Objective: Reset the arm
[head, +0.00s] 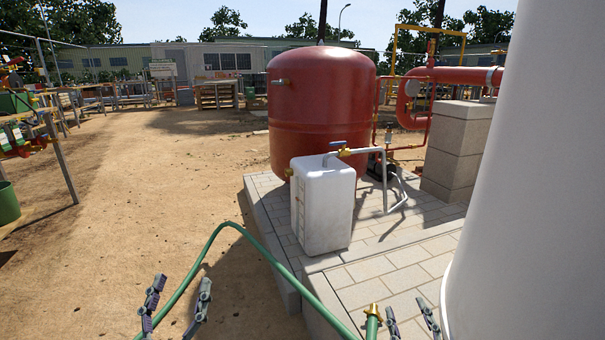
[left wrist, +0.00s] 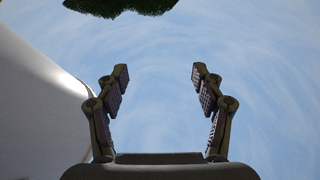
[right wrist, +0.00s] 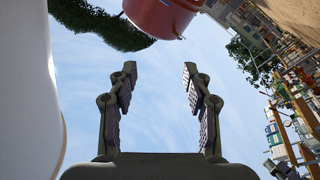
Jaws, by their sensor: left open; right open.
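My left gripper (head: 180,286) is at the bottom left of the head view, its fingers apart. The left wrist view shows the open left gripper (left wrist: 158,72) empty against the sky. My right gripper (head: 407,311) is at the bottom right of the head view, near the white cylinder. The right wrist view shows the open right gripper (right wrist: 157,70) empty, also against the sky. Both wrists point upward. A green hose (head: 240,226) with a brass end (head: 373,314) arcs across the bottom; in the head view it crosses between the left fingers, but neither wrist view shows it held.
A large white cylinder (head: 535,200) stands close on the right. A paved platform (head: 375,262) holds a white tank (head: 322,205), a red vessel (head: 318,110), pipes and a stone block (head: 455,155). Sandy ground (head: 140,190) is open to the left; a rack (head: 60,155) stands at far left.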

